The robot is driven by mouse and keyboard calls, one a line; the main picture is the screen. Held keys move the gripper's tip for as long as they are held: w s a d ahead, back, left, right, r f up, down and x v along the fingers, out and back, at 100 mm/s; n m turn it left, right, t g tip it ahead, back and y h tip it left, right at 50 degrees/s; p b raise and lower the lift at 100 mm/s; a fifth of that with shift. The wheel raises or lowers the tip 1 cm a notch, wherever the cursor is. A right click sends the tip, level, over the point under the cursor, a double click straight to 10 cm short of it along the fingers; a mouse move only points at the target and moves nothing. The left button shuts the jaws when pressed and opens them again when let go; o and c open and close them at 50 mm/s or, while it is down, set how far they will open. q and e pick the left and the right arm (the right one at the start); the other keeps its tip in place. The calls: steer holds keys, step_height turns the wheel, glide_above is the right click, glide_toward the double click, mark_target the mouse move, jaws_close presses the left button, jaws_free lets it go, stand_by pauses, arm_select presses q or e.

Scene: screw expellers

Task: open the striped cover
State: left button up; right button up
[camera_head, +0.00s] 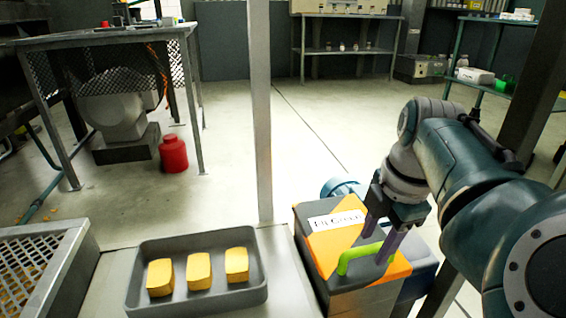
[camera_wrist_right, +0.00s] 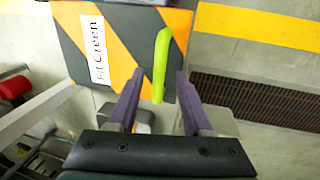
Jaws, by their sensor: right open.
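The striped cover (camera_head: 318,242), orange and dark grey with a white lettered label, lies closed on a box at the lower centre right in the head view. A bright green bar handle (camera_head: 356,259) stands along its near side. My right gripper (camera_head: 378,247) is over the cover at the handle, open, with purple fingers. In the right wrist view, the cover (camera_wrist_right: 125,20) fills the top and the handle (camera_wrist_right: 161,62) shows between the spread fingertips (camera_wrist_right: 159,74), with a gap on each side. My left gripper is not in view.
A dark tray (camera_head: 195,310) with three yellow blocks stands left of the box. A metal post (camera_head: 260,110) rises behind the counter. A mesh-topped bin (camera_head: 80,245) is at the far left. A red container (camera_head: 173,154) stands on the floor. Open floor lies behind.

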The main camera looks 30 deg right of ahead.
steer(key=shift+w+f, duration=0.1)
steer(key=shift+f, duration=0.2)
jaws_close()
stand_by(1.3)
